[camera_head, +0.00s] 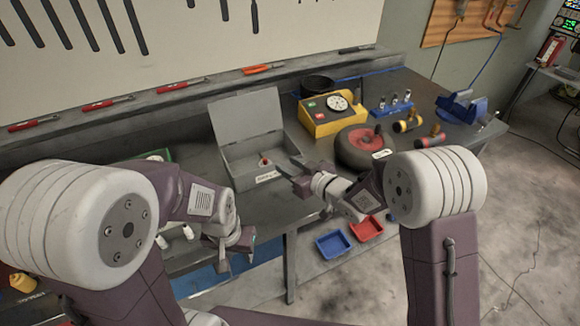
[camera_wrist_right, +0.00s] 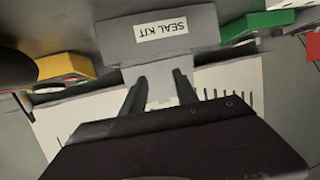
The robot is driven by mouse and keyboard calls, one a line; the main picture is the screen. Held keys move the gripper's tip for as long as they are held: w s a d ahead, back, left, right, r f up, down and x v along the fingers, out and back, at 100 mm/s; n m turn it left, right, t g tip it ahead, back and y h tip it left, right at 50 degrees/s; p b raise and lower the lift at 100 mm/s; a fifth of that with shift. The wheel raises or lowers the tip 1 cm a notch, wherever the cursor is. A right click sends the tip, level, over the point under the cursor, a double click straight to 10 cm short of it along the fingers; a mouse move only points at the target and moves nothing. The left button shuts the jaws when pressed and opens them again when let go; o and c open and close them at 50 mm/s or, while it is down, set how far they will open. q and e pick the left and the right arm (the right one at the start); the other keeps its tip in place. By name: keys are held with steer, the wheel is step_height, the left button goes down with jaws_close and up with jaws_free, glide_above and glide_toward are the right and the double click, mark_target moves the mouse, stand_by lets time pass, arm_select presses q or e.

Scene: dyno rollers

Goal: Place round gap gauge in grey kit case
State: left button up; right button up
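The grey kit case (camera_head: 240,162) stands on the bench with its lid raised. Its front label reads "SEAL KIT" in the right wrist view (camera_wrist_right: 160,28). A small red and white item (camera_head: 265,161) lies inside the case; I cannot tell whether it is the round gap gauge. I cannot identify the gauge elsewhere. My right gripper (camera_head: 297,176) is near the case's right front corner; its fingers are apart in the right wrist view (camera_wrist_right: 160,80), with nothing clearly held. My left gripper (camera_head: 234,252) hangs at the bench's front edge, fingers apart and empty.
A yellow box with a dial (camera_head: 322,123), a black roller with a red top (camera_head: 360,147) and a blue vise (camera_head: 462,106) stand right of the case. Blue (camera_head: 332,245) and red (camera_head: 366,228) trays sit lower down. Tools line the bench back.

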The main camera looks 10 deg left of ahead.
steer(key=d+f+m+h, duration=0.1)
steer(key=d, duration=0.2)
steer(key=d+f+m+h, duration=0.1)
steer(key=d+h, duration=0.1)
steer(key=d, duration=0.2)
steer(key=d+f+m+h, duration=0.1)
steer(key=d+h, duration=0.1)
steer(key=d, duration=0.1)
steer(key=shift+s+d, duration=0.15)
steer(key=shift+d, duration=0.05)
steer(key=s+d+f+m+g+h, duration=0.2)
steer(key=s+d, duration=0.3)
steer(key=d, duration=0.1)
steer(key=s+d+f+m+g+h, duration=0.2)
steer(key=s+d+h, duration=0.1)
steer(key=s+d, duration=0.3)
steer(key=s+d+m+g, duration=0.1)
steer(key=s+g, duration=0.1)
steer(key=s, duration=0.4)
steer(key=s+d+f+m+g, duration=0.1)
steer(key=s+d+g, duration=0.1)
steer(key=s, duration=0.4)
steer(key=shift+s+d+f+g, duration=0.25)
steer(key=shift+d+f+g, duration=0.05)
steer(key=shift+g, duration=0.2)
